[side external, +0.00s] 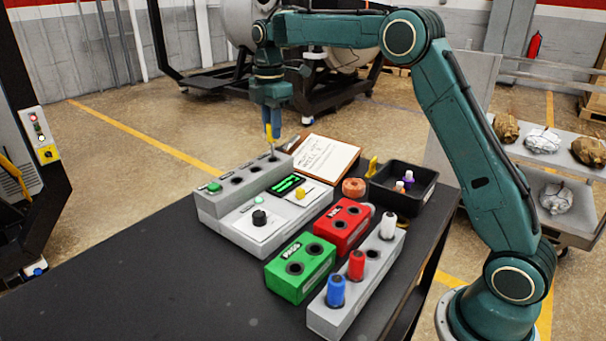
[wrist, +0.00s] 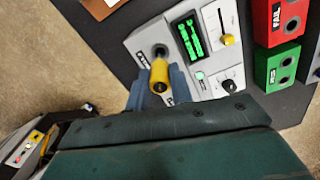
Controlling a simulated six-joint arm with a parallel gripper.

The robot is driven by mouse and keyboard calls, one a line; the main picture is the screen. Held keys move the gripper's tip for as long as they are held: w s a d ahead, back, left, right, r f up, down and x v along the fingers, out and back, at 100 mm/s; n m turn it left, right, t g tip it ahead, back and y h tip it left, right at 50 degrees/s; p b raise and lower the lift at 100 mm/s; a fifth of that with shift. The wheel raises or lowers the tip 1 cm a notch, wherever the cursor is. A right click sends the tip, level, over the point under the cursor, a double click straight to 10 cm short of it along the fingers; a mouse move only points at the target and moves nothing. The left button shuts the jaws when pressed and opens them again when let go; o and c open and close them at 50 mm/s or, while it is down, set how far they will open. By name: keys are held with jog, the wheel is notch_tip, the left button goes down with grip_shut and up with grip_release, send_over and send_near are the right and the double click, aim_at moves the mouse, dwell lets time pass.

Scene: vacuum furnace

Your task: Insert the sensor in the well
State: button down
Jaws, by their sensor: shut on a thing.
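My gripper (side external: 271,128) is shut on the sensor, a yellow-handled piece (side external: 268,132) with a thin metal probe pointing down. It is upright over the far end of the grey test block (side external: 222,205), at the farthest well (side external: 273,158). The probe's tip reaches that well's mouth; I cannot tell whether it is inside. In the wrist view the yellow sensor (wrist: 159,74) sits between the blue fingers of my gripper (wrist: 158,88), with a dark well (wrist: 160,50) just beyond it. Two more wells and a green button (side external: 214,187) are nearer on the block.
The block's panel has a green-lit display (side external: 286,184), a yellow slider and a black knob. Red FAIL (side external: 340,222) and green PASS (side external: 302,265) blocks stand right of it, then a grey rack with coloured capped pieces. A clipboard (side external: 325,157) and black tray (side external: 418,190) lie behind.

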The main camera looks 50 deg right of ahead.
aim_at(272, 141)
jog(key=shift+f, duration=2.45)
dwell(1.8)
jog(key=c, duration=0.7)
grip_release()
jog(key=shift+c, duration=0.2)
jog(key=shift+r, duration=0.15)
jog(key=shift+r, duration=2.9)
